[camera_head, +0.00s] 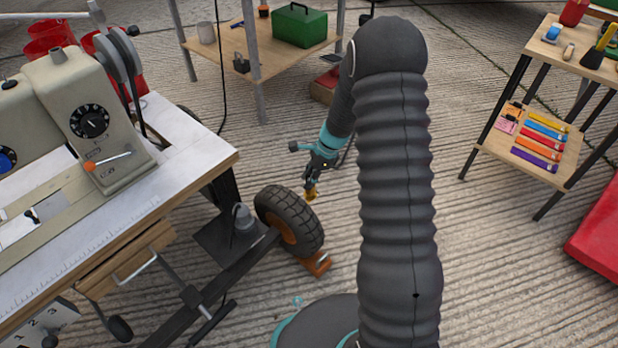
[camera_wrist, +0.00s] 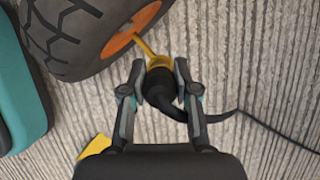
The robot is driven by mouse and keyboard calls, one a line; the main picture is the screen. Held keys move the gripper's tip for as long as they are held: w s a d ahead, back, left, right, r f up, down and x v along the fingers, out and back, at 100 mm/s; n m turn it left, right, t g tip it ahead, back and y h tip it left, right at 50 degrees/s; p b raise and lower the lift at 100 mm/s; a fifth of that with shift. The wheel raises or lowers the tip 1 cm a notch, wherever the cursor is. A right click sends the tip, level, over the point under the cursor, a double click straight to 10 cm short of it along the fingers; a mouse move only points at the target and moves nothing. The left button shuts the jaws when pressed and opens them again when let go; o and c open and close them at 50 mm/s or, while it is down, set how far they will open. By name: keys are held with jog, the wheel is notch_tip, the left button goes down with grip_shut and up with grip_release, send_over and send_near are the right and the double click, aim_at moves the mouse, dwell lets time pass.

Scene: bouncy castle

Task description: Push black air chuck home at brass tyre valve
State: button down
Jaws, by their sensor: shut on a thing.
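The black air chuck (camera_wrist: 158,85) has a yellow collar at its front and a black hose running off to the right in the wrist view. My gripper (camera_wrist: 160,69) is shut on the chuck, one finger on each side. The brass tyre valve (camera_wrist: 144,45) slants from the orange hub (camera_wrist: 122,42) of the black tyre (camera_wrist: 75,35) to the chuck's yellow collar. Its end appears to meet the collar; I cannot tell how far it is inside.
A table with a sewing machine (camera_head: 95,125) stands left, above the wheel. An orange chock (camera_head: 316,264) lies by the tyre. A shelf with a green toolbox (camera_head: 300,26) stands behind, and a rack (camera_head: 535,150) at right. The ribbed floor (camera_head: 480,270) between is largely open.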

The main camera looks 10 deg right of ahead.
jog(key=shift+f, duration=0.7)
dwell(0.5)
jog(key=c, duration=0.8)
grip_release()
jog(key=v, duration=1.2)
